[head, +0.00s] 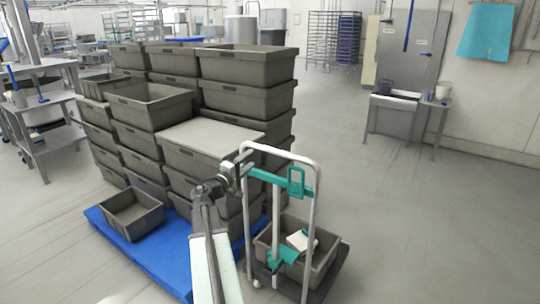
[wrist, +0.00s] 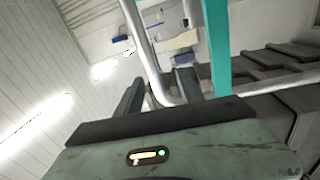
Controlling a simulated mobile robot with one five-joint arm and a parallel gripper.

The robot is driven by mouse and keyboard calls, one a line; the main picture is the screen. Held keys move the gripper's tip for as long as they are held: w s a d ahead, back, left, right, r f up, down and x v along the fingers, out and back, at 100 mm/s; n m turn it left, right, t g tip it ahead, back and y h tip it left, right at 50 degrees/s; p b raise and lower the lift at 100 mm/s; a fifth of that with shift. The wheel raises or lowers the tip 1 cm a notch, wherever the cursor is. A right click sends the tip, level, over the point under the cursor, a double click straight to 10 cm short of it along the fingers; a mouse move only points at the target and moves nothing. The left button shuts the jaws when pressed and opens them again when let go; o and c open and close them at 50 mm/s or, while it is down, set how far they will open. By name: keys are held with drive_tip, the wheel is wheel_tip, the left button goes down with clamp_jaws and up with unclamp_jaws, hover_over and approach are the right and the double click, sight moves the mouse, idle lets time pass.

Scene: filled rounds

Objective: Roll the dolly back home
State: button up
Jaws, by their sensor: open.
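The dolly (head: 312,215) stands right of the blue pallet, with a white tubular push handle, teal fittings and a dark base. A grey crate (head: 325,262) rides on it and holds a small white and teal item. My gripper (head: 236,168) is at the upper left corner of the handle. In the wrist view, the jaws of my gripper (wrist: 160,88) are open, with the bent white tube of the dolly handle (wrist: 150,60) passing between them. I cannot tell whether either jaw touches the tube.
Stacked grey crates (head: 245,100) stand on a blue pallet (head: 150,262) left of the dolly, close to my arm. A single crate (head: 132,212) sits at the pallet's front. A steel sink table (head: 395,100) is by the back wall. The floor (head: 430,220) to the right is clear.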

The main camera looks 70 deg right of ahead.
sight(263, 150)
drive_tip(key=shift+n+h, duration=0.5)
drive_tip(key=s, duration=0.1)
drive_tip(key=s+d+r, duration=0.1)
drive_tip(key=s+d, duration=0.1)
drive_tip(key=shift+d+r, duration=0.2)
drive_tip(key=shift+r, duration=0.05)
drive_tip(key=p+x, duration=0.1)
drive_tip(key=x, duration=0.6)
drive_tip(key=shift+s+d, duration=0.15)
drive_tip(key=shift+d, duration=0.15)
drive_tip(key=shift+r, duration=0.1)
drive_tip(key=shift+c, duration=0.4)
drive_tip(key=shift+g, duration=0.3)
clamp_jaws()
